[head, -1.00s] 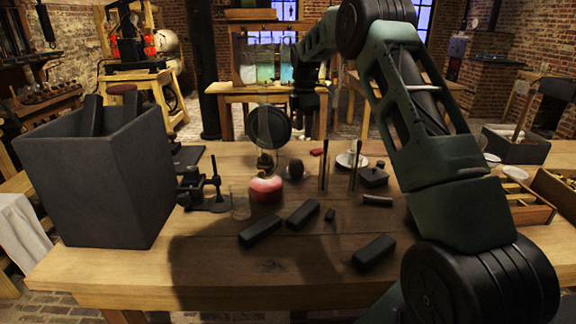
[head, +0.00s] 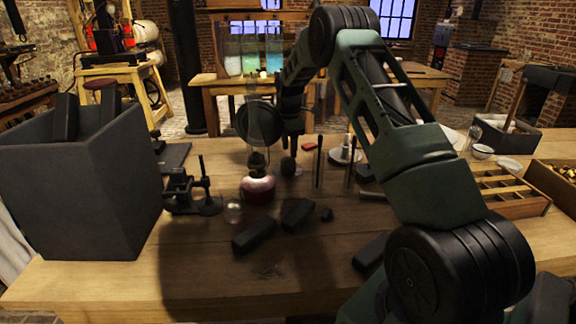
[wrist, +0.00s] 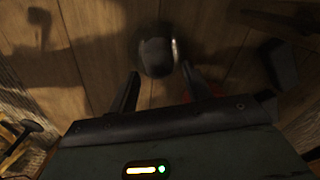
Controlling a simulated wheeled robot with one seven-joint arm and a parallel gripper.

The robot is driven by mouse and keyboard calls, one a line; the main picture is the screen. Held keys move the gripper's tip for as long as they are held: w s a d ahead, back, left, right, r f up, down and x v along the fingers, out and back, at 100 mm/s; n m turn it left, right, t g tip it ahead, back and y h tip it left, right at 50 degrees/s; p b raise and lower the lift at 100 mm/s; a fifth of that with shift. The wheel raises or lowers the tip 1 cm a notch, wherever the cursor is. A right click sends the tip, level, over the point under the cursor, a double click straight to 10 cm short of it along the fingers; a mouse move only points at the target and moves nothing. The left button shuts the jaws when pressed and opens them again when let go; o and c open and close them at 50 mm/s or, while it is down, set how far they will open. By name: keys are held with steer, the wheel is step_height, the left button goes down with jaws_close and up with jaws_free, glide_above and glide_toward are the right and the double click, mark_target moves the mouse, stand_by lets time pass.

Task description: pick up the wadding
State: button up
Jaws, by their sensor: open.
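A small dark rounded thing, which I take to be the wadding (head: 288,167), stands on the wooden table just below my gripper (head: 292,148) in the head view. In the wrist view a dark rounded thing (wrist: 156,57) with a pale right edge lies just beyond and between my fingertips (wrist: 160,76). The fingers are apart, with nothing held between them. The dim light hides the thing's texture, and I cannot tell its exact height below the fingers.
A round red-bottomed flask (head: 257,188) stands close on the left. Dark blocks (head: 254,236) lie in front. A large grey bin (head: 75,195) fills the left end.

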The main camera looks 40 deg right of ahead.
mark_target(288, 158)
steer(key=shift+w+a+f+p, duration=0.1)
steer(key=shift+f+p, duration=0.1)
steer(key=shift+f, duration=1.5)
steer(key=shift+w+f+p, duration=0.1)
steer(key=shift+f+p, duration=0.1)
steer(key=shift+f, duration=1.5)
steer(key=c, duration=0.7)
